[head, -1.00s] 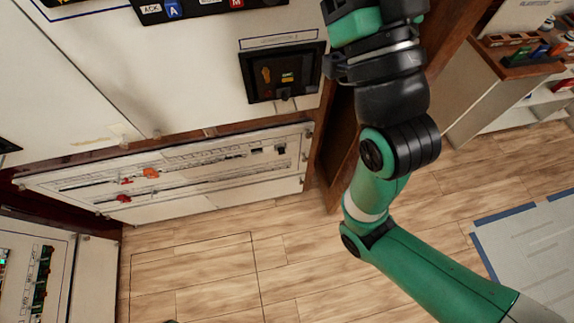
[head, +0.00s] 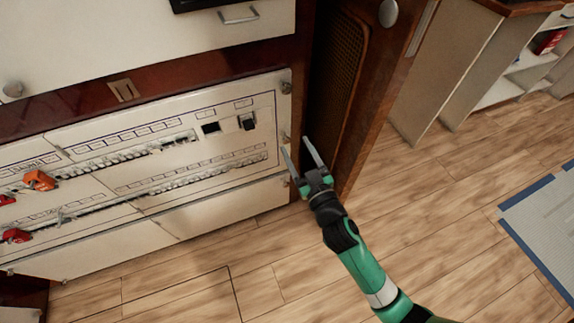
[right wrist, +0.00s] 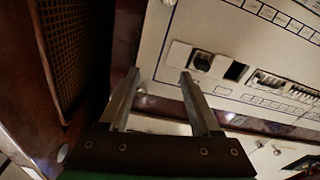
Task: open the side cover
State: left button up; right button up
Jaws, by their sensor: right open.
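My right gripper (head: 298,146) is open and empty beside the right edge of the breaker panel (head: 100,190). Its two fingers point up and away from me, and I see no contact. In the right wrist view, the open fingers (right wrist: 157,75) extend toward the panel (right wrist: 230,28), with the breaker rows to their right. A brown wooden side panel with a dark mesh (head: 340,62) stands right of the breaker panel, with a dark gap between them. The mesh also shows left of the fingers in the right wrist view (right wrist: 78,40). I cannot tell which part is the side cover.
Red-orange clips (head: 40,180) sit on the breaker panel's left part. Small knobs (head: 286,88) line its right edge. A round knob (head: 388,12) is on the wooden panel. Open wooden floor (head: 430,220) lies to the right, with a blue-edged mat (head: 545,225).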

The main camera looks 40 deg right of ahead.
jog(key=b, duration=0.2)
send_near(287, 142)
jog(key=s, duration=0.1)
jog(key=shift+g, duration=0.4)
jog(key=x, duration=0.3)
jog(key=b+x, duration=0.1)
jog(key=x, duration=0.3)
jog(key=b+x, duration=0.1)
jog(key=x, duration=0.3)
jog(key=shift+w+a+r, duration=0.1)
jog(key=shift+a+r, duration=0.15)
jog(key=shift+r, duration=0.05)
pick_arm(q)
notch_tip(287, 142, down, 6)
jog(key=shift+f, duration=0.25)
pick_arm(e)
grip_shut()
